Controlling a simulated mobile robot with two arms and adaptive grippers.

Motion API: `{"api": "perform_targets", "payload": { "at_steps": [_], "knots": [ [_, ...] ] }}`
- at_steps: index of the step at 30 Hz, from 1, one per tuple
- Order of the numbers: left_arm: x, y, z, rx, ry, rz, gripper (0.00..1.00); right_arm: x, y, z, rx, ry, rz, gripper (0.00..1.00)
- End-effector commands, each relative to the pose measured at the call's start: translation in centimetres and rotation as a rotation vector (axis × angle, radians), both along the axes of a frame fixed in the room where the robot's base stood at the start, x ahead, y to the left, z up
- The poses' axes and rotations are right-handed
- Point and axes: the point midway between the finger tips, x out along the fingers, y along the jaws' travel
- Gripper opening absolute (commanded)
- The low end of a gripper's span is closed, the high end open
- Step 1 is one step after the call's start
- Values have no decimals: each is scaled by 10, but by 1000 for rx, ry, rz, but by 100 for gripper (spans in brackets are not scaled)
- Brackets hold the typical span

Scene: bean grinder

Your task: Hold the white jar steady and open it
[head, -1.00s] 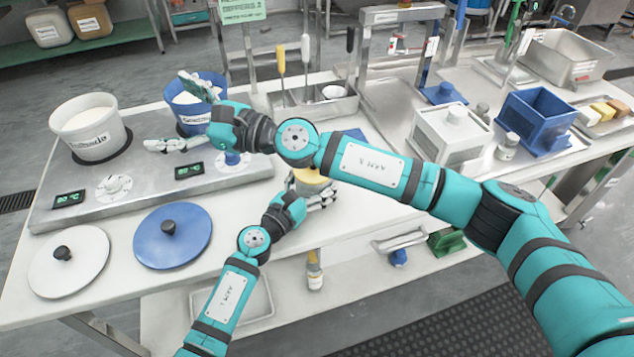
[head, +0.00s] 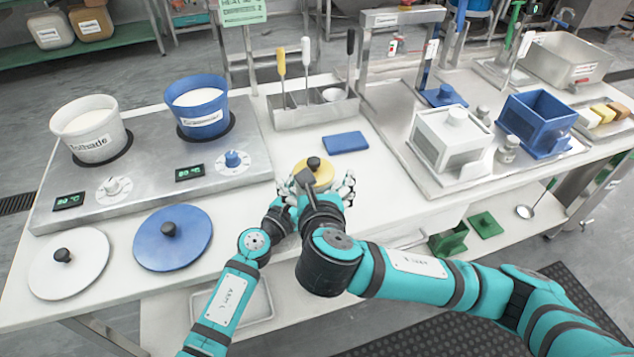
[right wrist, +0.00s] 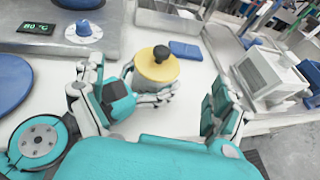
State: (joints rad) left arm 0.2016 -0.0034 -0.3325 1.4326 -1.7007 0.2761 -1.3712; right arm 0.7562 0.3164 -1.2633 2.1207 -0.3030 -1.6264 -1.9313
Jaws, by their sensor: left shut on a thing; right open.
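The white jar (right wrist: 148,84) stands on the table with its yellow lid (head: 318,174) on, topped by a black knob (head: 313,163). The lid also shows in the right wrist view (right wrist: 155,68). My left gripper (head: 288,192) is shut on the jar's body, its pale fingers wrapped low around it. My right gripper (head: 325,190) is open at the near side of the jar. In the right wrist view its fingers are spread to either side, apart from the lid. In the head view the hands hide most of the jar's body.
A blue flat block (head: 345,142) lies behind the jar. A utensil tray (head: 310,113) stands at the back. A blue lid (head: 173,240) and a white lid (head: 68,265) lie left, before the hot plate (head: 145,165). A white box (head: 450,140) stands right.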

Motion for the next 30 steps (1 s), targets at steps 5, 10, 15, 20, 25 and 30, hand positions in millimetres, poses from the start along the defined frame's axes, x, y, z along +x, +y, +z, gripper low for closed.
{"api": "perform_targets", "payload": {
  "at_steps": [5,10,15,20,25,30],
  "knots": [
    [0,0,0,1,1,-1,26,9,-3,-8,-12,16,-11,100],
    [0,0,0,1,-1,-1,26,36,-2,-19,-12,15,-13,100],
    [0,0,0,1,-1,-1,26,67,0,-32,-10,14,-12,100],
    [0,0,0,1,-1,-1,26,90,1,-41,-10,14,-11,100],
    [0,0,0,0,0,-1,26,104,3,-47,-9,14,-10,100],
    [0,0,0,0,0,-1,26,108,3,-49,-8,14,-9,100]
  ]
}}
